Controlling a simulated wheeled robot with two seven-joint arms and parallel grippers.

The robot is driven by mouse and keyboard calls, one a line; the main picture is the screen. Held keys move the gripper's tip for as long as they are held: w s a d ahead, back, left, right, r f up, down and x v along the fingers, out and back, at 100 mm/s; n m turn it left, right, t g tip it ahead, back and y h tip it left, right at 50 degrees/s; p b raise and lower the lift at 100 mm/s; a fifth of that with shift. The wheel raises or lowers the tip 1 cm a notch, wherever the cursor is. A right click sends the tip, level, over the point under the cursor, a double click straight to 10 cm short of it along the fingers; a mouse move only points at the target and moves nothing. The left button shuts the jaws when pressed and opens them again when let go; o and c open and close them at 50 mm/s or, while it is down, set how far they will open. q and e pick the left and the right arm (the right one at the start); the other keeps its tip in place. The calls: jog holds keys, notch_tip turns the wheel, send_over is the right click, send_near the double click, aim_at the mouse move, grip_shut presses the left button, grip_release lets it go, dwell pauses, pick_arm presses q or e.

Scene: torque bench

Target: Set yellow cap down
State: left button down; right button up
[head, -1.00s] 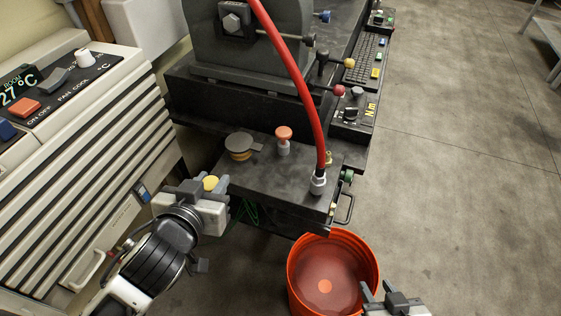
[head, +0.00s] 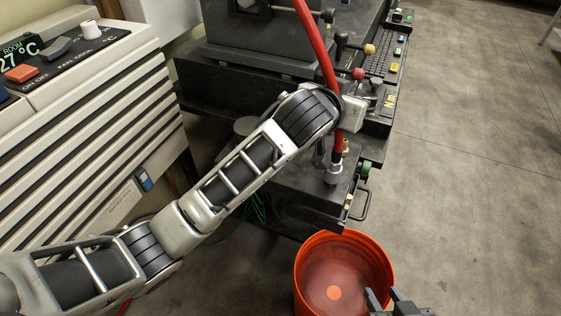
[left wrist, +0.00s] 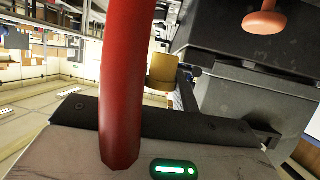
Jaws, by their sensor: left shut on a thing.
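The yellow cap (left wrist: 160,72) shows in the left wrist view, beyond the dark front edge of my gripper and just right of the red hose. My left gripper (head: 353,110) is shut on it. In the head view the cap is hidden, and the gripper is partly behind the red hose (head: 318,55), over the right part of the dark bench block (head: 285,195). The hose crosses close in front of the left wrist camera; contact cannot be told.
An orange bucket (head: 309,262) stands on the floor below the bench front. An orange-topped knob (left wrist: 267,22) rises from the bench in the left wrist view. A slatted cabinet (head: 95,130) stands left. Levers with coloured balls (head: 358,74) lie behind the gripper. The floor at right is clear.

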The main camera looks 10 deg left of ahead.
pick_arm(q)
jog(key=s+a+f, duration=0.1)
jog(key=a+f, duration=0.1)
jog(key=a, duration=0.1)
jog(key=s+a+f, duration=0.2)
jog(key=a+f, duration=0.1)
jog(key=s+a+f, duration=0.1)
jog(key=a+f, duration=0.2)
jog(key=a, duration=0.1)
jog(key=shift+s+a, duration=0.1)
jog(key=shift+s, duration=0.3)
jog(key=f, duration=0.2)
jog(key=a+f, duration=0.1)
jog(key=shift+s+f, duration=0.2)
jog(key=shift+s, duration=0.1)
jog(key=shift+f, duration=0.4)
jog(key=c, duration=1.1)
grip_release()
jog(key=shift+f, duration=0.1)
